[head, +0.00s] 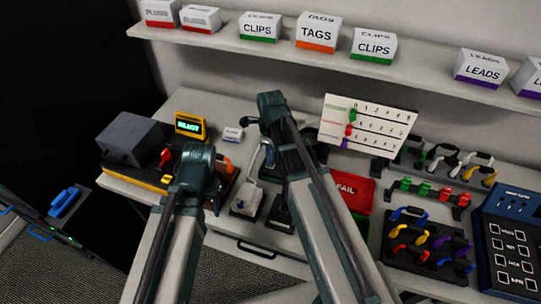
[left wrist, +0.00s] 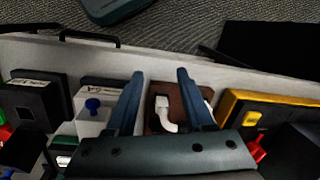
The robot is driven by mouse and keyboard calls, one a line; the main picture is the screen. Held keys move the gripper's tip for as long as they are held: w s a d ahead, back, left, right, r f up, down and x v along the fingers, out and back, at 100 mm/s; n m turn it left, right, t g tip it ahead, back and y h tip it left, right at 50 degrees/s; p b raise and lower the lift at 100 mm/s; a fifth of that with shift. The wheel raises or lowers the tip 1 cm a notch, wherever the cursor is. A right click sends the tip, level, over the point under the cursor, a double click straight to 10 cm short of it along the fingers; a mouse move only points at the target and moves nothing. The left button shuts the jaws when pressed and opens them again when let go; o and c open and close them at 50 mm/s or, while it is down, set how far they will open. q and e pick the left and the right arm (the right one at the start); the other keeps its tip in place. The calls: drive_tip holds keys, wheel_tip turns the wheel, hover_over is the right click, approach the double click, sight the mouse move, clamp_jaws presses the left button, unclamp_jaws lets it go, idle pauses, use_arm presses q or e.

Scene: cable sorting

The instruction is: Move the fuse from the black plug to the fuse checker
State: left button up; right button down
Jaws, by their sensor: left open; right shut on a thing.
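My left gripper (left wrist: 160,74) is open in the left wrist view, its two fingers spread above a brown pad (left wrist: 180,104). Between the fingers, a white connector piece with a dark part and a white cable (left wrist: 168,125) lies on the pad. I cannot tell whether this is the black plug. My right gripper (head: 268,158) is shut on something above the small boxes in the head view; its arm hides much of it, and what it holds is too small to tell. A white box (head: 246,204) and a black box (head: 279,213) stand below it. I cannot make out the fuse or identify the fuse checker.
A yellow tester reading READY (head: 190,126) and a grey block (head: 130,140) stand at the left. A red FAIL tray (head: 352,190), a white chart board (head: 372,125) and cable racks (head: 430,205) are on the right. A shelf (head: 230,40) runs above.

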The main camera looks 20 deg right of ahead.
use_arm(q)
drive_tip(key=shift+f+b, duration=0.5)
use_arm(e)
drive_tip(key=shift+f, duration=0.45)
idle(0.4)
drive_tip(key=shift+c, duration=1)
unclamp_jaws()
use_arm(q)
drive_tip(key=shift+r, duration=0.15)
use_arm(e)
drive_tip(key=shift+r, duration=0.15)
wheel_tip(320, 180, up, 8)
drive_tip(key=p, duration=0.8)
use_arm(q)
wheel_tip(320, 180, up, 8)
